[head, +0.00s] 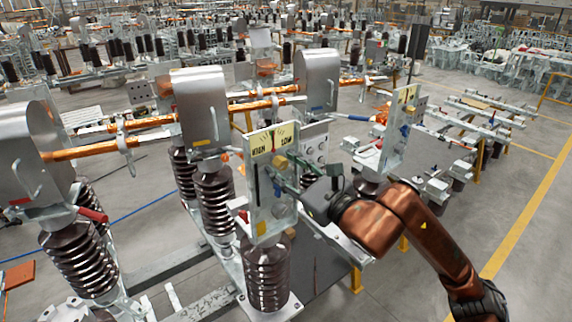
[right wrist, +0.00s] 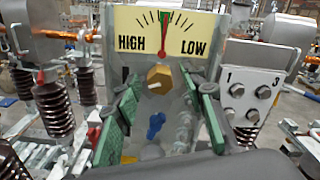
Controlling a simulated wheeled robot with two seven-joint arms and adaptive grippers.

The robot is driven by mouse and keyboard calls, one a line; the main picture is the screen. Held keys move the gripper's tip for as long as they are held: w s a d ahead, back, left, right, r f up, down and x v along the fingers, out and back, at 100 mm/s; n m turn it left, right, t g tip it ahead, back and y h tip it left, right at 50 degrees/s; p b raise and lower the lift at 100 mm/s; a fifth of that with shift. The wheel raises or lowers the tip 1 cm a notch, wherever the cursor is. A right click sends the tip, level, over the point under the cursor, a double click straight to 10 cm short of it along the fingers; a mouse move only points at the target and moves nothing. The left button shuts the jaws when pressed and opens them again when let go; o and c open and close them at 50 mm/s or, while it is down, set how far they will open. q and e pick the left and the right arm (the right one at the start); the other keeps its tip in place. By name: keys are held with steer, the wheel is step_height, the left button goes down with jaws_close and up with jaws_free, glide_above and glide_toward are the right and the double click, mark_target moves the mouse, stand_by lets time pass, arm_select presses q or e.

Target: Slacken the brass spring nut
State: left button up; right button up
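The brass nut (right wrist: 159,76) shows in the right wrist view as a gold knob on a grey upright plate, just below the HIGH–LOW dial (right wrist: 163,32). My left gripper is not in view.
A blue fitting (right wrist: 155,126) sits below the nut. A box with several bolts, marked 1 and 3 (right wrist: 249,97), stands right of the plate. Brown ribbed insulators (head: 267,275) and copper bars (head: 265,104) crowd the frame. Open floor lies at the right.

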steer(key=shift+c, duration=0.6)
jaws_close()
